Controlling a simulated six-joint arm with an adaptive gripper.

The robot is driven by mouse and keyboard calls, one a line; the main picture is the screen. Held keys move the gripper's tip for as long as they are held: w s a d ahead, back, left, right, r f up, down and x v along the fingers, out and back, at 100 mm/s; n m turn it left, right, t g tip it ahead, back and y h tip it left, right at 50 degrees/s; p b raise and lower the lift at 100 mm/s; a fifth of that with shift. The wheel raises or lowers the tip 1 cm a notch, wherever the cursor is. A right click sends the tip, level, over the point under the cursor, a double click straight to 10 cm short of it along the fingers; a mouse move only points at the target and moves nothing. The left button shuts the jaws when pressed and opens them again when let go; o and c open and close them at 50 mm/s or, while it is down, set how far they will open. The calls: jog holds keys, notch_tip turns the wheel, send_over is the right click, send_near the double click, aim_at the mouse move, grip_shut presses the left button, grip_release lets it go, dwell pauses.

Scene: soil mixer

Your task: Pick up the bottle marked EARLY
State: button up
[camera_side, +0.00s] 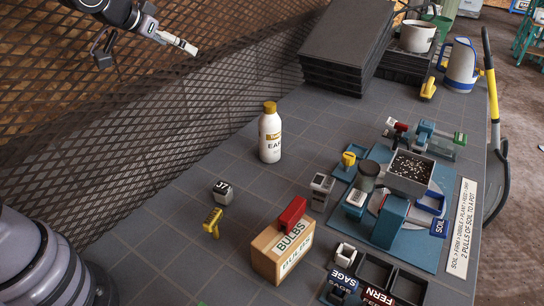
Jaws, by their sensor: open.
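The white bottle (270,138) stands upright on the grey tiled table, left of the soil mixer. It has a yellow cap and a label that reads in part "EA"; the rest of the word is turned out of sight. My gripper (190,47) is at the upper left, open and empty, in front of the mesh screen. It is well apart from the bottle, up and to the left of it in the picture.
The soil mixer (408,175) is at right. Dark stacked trays (345,40) stand behind. The table around the bottle is clear.

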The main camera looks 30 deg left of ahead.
jog(key=w+f+t, duration=0.2)
jog(key=w+f, duration=0.4)
jog(key=w, duration=0.2)
jog(key=m+t+h, duration=0.1)
jog(key=t+h, duration=0.1)
jog(key=t, duration=0.1)
send_over(261, 132)
jog(key=s+a, duration=0.3)
jog(key=s, duration=0.2)
notch_tip(261, 132, down, 14)
notch_tip(261, 132, down, 10)
jog(key=s+d+t+h, duration=0.1)
jog(key=s+t, duration=0.2)
jog(key=w, duration=0.2)
jog(key=w+d, duration=0.1)
jog(key=w, duration=0.2)
jog(key=w+d, duration=0.1)
jog(key=w, duration=0.2)
jog(key=shift+w+r, duration=0.15)
jog(key=shift+w+d+r, duration=0.1)
jog(key=shift+w+d, duration=0.15)
jog(key=shift+w, duration=0.6)
jog(key=shift+w+d, duration=0.25)
jog(key=shift+w, duration=0.6)
jog(key=shift+w+d+r, duration=0.1)
jog(key=shift+w+d, duration=0.15)
jog(key=shift+w, duration=0.6)
jog(key=c, duration=0.9)
jog(key=shift+c, duration=0.8)
